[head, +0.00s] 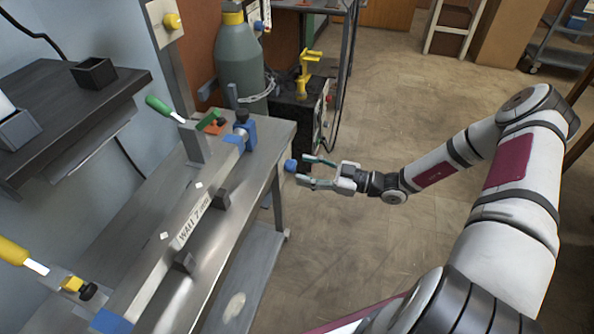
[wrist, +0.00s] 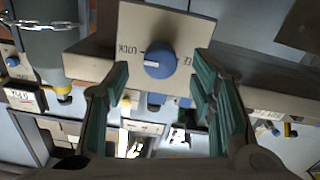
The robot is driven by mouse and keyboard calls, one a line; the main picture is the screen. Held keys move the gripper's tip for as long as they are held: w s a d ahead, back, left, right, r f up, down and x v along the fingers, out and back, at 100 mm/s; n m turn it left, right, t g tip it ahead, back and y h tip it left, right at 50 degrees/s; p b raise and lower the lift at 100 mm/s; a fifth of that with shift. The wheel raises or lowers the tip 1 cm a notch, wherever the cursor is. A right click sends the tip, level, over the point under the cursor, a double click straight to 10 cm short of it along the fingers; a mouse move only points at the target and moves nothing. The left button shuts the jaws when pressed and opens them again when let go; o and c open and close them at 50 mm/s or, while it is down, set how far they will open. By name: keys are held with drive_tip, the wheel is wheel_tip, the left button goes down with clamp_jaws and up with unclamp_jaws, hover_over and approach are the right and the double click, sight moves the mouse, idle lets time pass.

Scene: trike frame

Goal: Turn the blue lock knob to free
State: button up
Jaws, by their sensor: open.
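The blue lock knob (wrist: 159,60) sits on a beige plate (wrist: 190,27) in the wrist view. The plate has LOCK printed on the left and a partly hidden word ending in EE on the right. A pale mark shows on the knob's lower left, and a short dark line on the plate lies beside the knob on the LOCK side. In the head view the knob (head: 290,166) is at the bench's right edge. My gripper (head: 304,171) is open and empty, its green-padded fingers pointing at the knob, one to each side in the wrist view. Contact cannot be told.
The steel bench (head: 262,165) carries a long bar, clamps and dark blocks. A grey-green gas cylinder (head: 238,65) with a chain and a dark machine (head: 297,105) stand behind it. The floor (head: 400,120) around my arm is clear.

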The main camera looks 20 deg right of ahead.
sight(295, 167)
drive_tip(key=shift+b+x, duration=0.4)
drive_tip(key=shift+x, duration=1.3)
drive_tip(key=c, duration=1.1)
drive_tip(key=shift+c, duration=0.2)
